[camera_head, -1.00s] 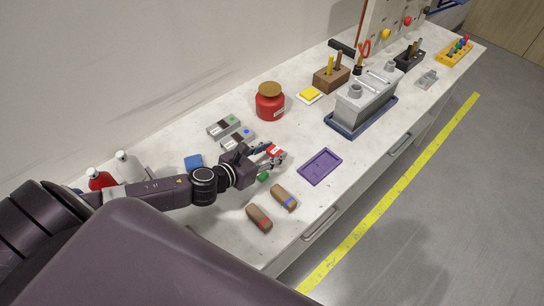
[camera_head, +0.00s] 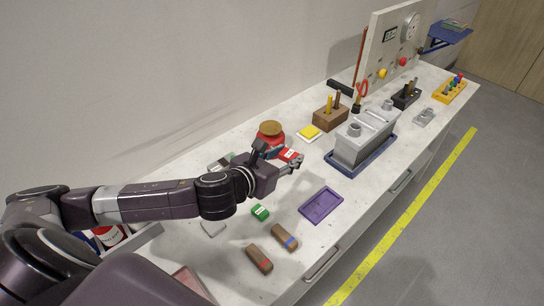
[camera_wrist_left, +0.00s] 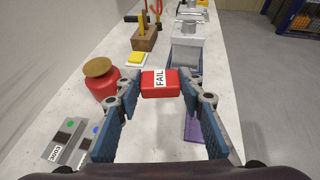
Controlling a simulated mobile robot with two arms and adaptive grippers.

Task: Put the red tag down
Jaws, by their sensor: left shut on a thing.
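The red tag (camera_wrist_left: 160,83) has a white label reading "FAIL" and is held between the fingertips of my left gripper (camera_wrist_left: 160,92) in the left wrist view. In the head view the red tag (camera_head: 289,154) shows at the tip of my left gripper (camera_head: 292,160), raised above the bench in front of the red jar. The gripper is shut on it. A purple tray (camera_head: 321,206) lies empty on the bench to the right of and below the gripper. My right gripper is not in view.
A red jar (camera_head: 271,133) with a brown lid stands behind the gripper. A green tag (camera_head: 260,212) and two brown blocks (camera_head: 284,237) lie nearer the front. A grey fixture (camera_head: 362,140) sits on a blue base to the right. Bare bench surrounds the purple tray.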

